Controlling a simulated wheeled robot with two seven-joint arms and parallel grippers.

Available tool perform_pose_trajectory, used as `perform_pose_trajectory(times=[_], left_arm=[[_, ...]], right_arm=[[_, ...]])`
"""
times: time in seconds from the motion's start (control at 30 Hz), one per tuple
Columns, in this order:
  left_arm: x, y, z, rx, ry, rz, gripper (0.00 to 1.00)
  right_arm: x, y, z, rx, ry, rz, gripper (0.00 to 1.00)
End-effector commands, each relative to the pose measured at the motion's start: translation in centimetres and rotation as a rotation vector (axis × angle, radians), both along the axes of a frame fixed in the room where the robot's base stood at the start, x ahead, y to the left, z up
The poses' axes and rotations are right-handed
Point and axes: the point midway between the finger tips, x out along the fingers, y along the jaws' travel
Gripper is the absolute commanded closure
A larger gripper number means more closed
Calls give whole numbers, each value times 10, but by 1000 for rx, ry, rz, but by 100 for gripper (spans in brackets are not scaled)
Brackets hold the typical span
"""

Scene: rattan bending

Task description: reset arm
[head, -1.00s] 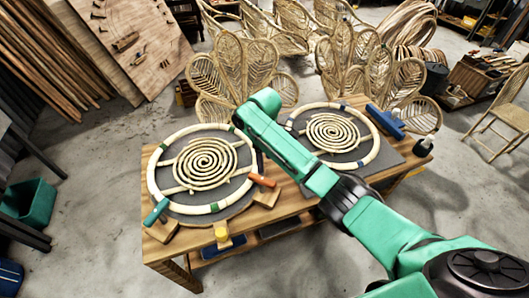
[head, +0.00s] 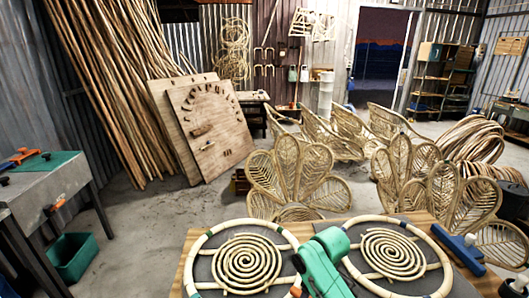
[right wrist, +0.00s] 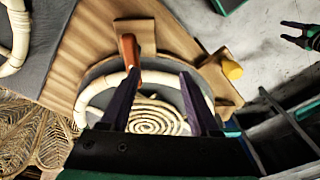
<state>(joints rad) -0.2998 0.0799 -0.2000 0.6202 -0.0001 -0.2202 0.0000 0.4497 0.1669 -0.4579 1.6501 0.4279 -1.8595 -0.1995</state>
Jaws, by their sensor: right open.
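My right arm (head: 325,262) is green and enters from the bottom of the head view, between two rattan rings. Its gripper is hidden there. In the right wrist view my right gripper (right wrist: 158,78) is open, its two dark fingers wide apart with nothing between them. Beyond the fingers lies the left rattan ring (right wrist: 88,97) with its spiral (right wrist: 157,117); I cannot tell the gap in height. Another dark gripper, apparently my left one (right wrist: 292,33), shows at the upper right of the wrist view, its fingers apart and empty. It is not in the head view.
The left ring (head: 200,243) and right ring (head: 435,240) lie on a wooden table (head: 310,228). An orange-handled tool (right wrist: 129,50) and a yellow-topped piece (right wrist: 232,69) sit at its edge. Leaf-shaped rattan panels (head: 290,180) stand behind. A grey bench (head: 50,185) is at left.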

Motion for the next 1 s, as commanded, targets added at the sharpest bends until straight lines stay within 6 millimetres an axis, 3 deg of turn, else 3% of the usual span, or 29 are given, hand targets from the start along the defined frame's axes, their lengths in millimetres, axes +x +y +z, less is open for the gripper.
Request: perform_pose_trajectory(times=[0.07,0.2,0.5,0.77,1.0], left_arm=[[1,0,0,0,-1,0,38],[1,0,0,0,-1,0,38],[-1,0,0,0,1,0,38],[0,0,-1,0,0,0,38],[-1,0,-11,0,1,0,38]], right_arm=[[-35,-2,-24,49,-22,-82,38],[-79,-20,-38,83,-74,-229,38],[-142,-65,-36,65,-146,-441,38],[-184,-102,-23,11,-198,-573,38],[-172,-98,-108,3,-163,-562,38]])
